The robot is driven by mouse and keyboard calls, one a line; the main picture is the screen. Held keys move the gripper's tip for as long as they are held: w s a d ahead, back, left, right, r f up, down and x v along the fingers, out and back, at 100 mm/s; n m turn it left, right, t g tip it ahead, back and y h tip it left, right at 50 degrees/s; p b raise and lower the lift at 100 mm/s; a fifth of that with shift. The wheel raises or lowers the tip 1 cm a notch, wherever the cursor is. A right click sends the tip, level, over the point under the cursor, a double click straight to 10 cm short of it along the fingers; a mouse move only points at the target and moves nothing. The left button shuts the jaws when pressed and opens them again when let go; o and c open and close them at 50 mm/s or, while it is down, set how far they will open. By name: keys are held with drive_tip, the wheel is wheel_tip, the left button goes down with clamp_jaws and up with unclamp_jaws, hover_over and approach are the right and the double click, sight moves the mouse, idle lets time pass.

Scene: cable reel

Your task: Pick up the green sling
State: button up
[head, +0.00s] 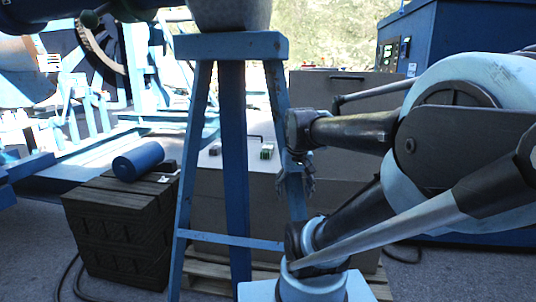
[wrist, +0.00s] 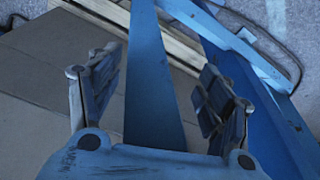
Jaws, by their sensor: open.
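A small dark object with a green part (head: 266,152) lies on the light top of a grey box, seen between the legs of a blue stand in the head view. It may be the green sling, but it is too small to be sure. My gripper (head: 308,181) hangs pointing down to the right of it, close to the stand's right leg. In the wrist view my gripper (wrist: 160,100) is open with nothing held. A blue beam of the stand passes between or behind its fingers there. No green sling shows in the wrist view.
The blue stand (head: 232,46) rises in front of the grey box (head: 208,187), close to my gripper. A black crate (head: 118,240) with a blue cylinder (head: 138,161) on it stands at left. A wooden pallet (head: 205,274) lies low. A blue cabinet (head: 440,35) stands at back right.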

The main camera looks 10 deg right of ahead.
drive_tip(key=w+r, duration=1.1)
drive_tip(key=w, duration=0.5)
drive_tip(key=w+r+m, duration=0.1)
drive_tip(key=w+r, duration=0.1)
drive_tip(key=w, duration=0.6)
drive_tip(key=w+r, duration=0.3)
drive_tip(key=w, duration=0.5)
drive_tip(key=m, duration=0.2)
hover_over(268, 146)
drive_tip(key=s+a, duration=0.1)
drive_tip(key=s, duration=0.2)
wheel_tip(268, 146, down, 7)
drive_tip(key=w+f, duration=0.1)
drive_tip(key=f, duration=0.4)
drive_tip(key=w+f, duration=0.1)
drive_tip(key=f, duration=0.5)
drive_tip(key=d+f, duration=0.1)
drive_tip(key=f, duration=0.5)
drive_tip(key=shift+w, duration=0.4)
drive_tip(key=shift+r, duration=0.1)
drive_tip(key=c, duration=1.5)
drive_tip(key=shift+r, duration=0.15)
